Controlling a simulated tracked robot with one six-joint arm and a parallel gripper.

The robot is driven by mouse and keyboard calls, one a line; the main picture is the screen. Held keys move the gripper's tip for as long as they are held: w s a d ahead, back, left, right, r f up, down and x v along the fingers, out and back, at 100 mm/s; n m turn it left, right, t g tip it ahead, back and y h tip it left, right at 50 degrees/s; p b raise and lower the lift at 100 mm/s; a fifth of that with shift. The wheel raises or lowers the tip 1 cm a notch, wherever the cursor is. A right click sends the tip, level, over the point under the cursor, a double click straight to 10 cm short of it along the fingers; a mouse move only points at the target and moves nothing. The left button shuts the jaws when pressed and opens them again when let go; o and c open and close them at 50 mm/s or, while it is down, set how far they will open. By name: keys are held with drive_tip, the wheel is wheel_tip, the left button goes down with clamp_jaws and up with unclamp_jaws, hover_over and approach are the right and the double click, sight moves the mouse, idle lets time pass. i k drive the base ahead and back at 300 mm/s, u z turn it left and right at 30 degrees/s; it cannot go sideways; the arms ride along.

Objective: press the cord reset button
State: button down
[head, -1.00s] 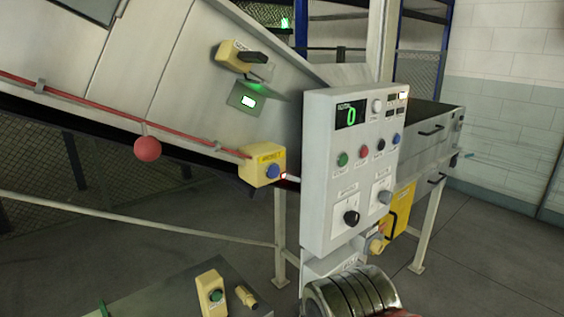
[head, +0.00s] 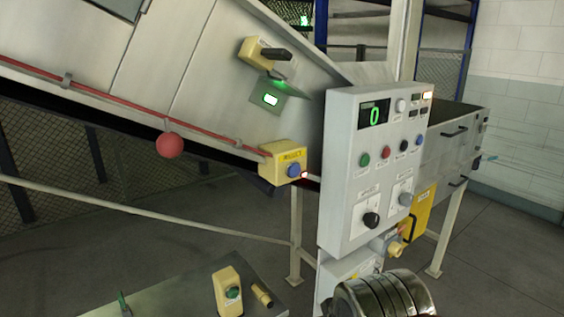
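The cord reset button is a blue round button (head: 293,170) on the front of a yellow box (head: 274,161). The box has dark lettering on top, too small to read surely, and a small reddish-white light beside the button. A red cord (head: 110,101) runs down along the chute side to this box. A red ball (head: 169,145) hangs on the cord. Nothing covers the button. My gripper is not clearly in view; a dark ribbed cylinder at the bottom right may be part of my arm.
A grey control panel (head: 345,220) with a green "0" display stands just right of the yellow box. A low table (head: 180,300) with a green-button box (head: 228,292) is at the bottom. A rail crosses below the chute. Open floor lies left of the panel.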

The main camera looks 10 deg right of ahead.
sight(294, 170)
drive_tip(key=z, duration=0.05)
drive_tip(key=k, duration=1)
drive_tip(key=u, duration=0.65)
drive_tip(key=i, duration=0.95)
drive_tip(key=u, duration=0.05)
